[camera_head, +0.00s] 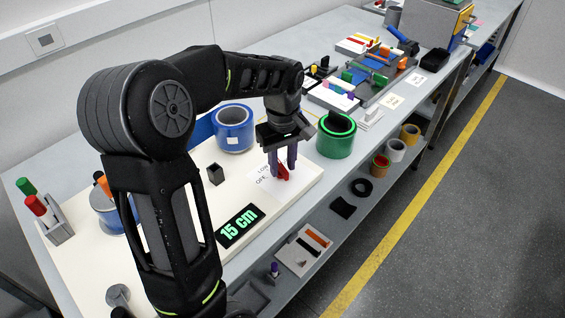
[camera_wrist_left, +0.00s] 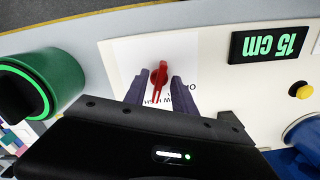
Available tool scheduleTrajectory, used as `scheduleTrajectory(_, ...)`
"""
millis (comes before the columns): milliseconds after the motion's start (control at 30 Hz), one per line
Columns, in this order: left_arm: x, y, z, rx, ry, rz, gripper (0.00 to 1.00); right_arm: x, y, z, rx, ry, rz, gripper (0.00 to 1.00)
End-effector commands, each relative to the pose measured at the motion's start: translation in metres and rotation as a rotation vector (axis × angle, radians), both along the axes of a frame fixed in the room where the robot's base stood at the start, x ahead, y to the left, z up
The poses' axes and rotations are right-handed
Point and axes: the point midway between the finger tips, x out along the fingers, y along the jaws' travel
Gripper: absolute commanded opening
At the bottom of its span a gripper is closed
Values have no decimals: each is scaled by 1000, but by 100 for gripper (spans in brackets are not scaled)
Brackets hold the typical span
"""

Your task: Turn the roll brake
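The roll brake is a red knob with a narrow handle (camera_head: 283,174) on a white label (camera_head: 264,178) marked with LOW and OFF. It also shows in the left wrist view (camera_wrist_left: 158,74), where its handle points toward my gripper. My left gripper (camera_wrist_left: 160,86) points down over the knob, with one purple finger on each side of the handle. Gaps show between the fingers and the handle, so it is open. In the head view the left gripper (camera_head: 282,168) partly covers the label. My right gripper is not in view.
A black display (camera_head: 240,226) reads 15 cm in green. A lower shelf (camera_head: 335,226) holds tape rolls.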

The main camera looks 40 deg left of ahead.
Motion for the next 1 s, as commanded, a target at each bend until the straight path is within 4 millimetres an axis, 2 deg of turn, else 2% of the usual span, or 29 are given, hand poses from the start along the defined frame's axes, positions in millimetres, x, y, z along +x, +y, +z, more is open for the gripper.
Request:
scheduleTrajectory(300,0,0,-3,0,-1,0,31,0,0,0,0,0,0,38)
scheduleTrajectory(700,0,0,-3,0,-1,0,0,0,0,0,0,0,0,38)
scheduleTrajectory(1000,0,0,-3,0,-1,0,0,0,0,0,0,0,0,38)
